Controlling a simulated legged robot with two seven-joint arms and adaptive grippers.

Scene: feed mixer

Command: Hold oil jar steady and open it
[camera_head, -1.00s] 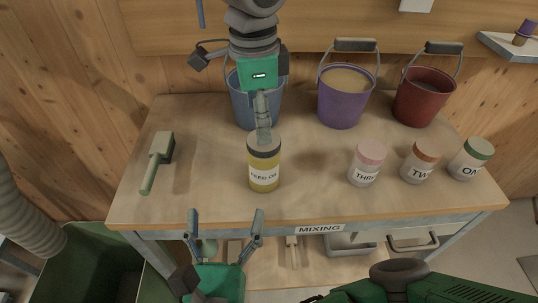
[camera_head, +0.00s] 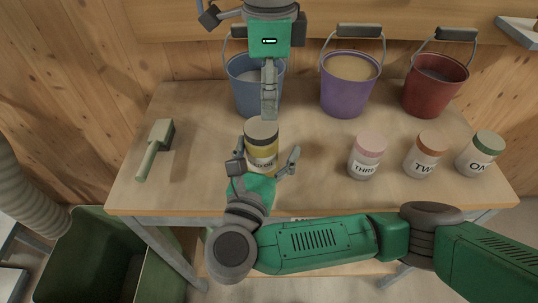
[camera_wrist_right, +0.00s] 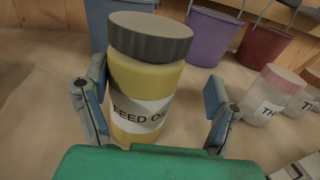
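The oil jar (camera_head: 263,152), yellow with a dark grey lid (camera_head: 261,129) and a "FEED OIL" label, stands upright on the table. In the right wrist view the jar (camera_wrist_right: 145,85) stands between the fingers. My right gripper (camera_head: 266,165) reaches it from the front, open, one finger on each side.
Blue (camera_head: 252,95), purple (camera_head: 347,95) and red (camera_head: 434,90) buckets stand along the back. Jars labelled THREE (camera_head: 366,158), TWO (camera_head: 424,157) and ONE (camera_head: 479,156) stand to the right. Clear tabletop separates these from the oil jar.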

